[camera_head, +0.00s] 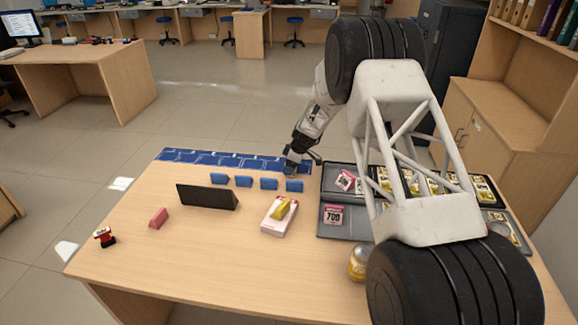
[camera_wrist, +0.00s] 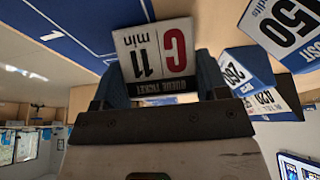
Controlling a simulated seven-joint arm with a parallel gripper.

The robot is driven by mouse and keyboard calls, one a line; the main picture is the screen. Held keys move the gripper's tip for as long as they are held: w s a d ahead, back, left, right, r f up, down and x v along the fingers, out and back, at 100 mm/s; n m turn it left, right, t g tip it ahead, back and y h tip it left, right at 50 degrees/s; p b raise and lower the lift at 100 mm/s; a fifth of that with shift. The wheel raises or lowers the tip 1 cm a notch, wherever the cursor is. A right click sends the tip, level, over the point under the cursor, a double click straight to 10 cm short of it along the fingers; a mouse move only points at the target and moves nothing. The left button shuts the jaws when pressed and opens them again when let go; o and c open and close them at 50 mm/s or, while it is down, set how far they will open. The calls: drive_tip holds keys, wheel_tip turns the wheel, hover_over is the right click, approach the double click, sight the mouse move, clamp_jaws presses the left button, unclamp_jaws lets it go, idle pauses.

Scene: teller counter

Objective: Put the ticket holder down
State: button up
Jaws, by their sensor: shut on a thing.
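My gripper (camera_wrist: 160,85) is shut on the ticket holder (camera_wrist: 160,50), whose white face shows a red C, "11 min" and "QUEUE TICKET", upside down in the wrist view. In the head view my gripper (camera_head: 292,166) is at the right end of the blue marked mat (camera_head: 215,159), and the holder is mostly hidden by the fingers. The mat also shows at the upper left of the wrist view (camera_wrist: 65,25), with a numeral 1. I cannot tell whether the holder touches the surface.
Several blue labelled blocks (camera_head: 268,183) stand in a row just in front of the mat; some show close to the right of the held holder (camera_wrist: 287,38). A black sign (camera_head: 207,197), a white-red box (camera_head: 278,222) and a grey compartment tray (camera_head: 345,217) are nearby.

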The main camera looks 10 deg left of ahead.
drive_tip(key=shift+f, duration=0.15)
drive_tip(key=o, duration=1)
drive_tip(key=shift+v, duration=6.15)
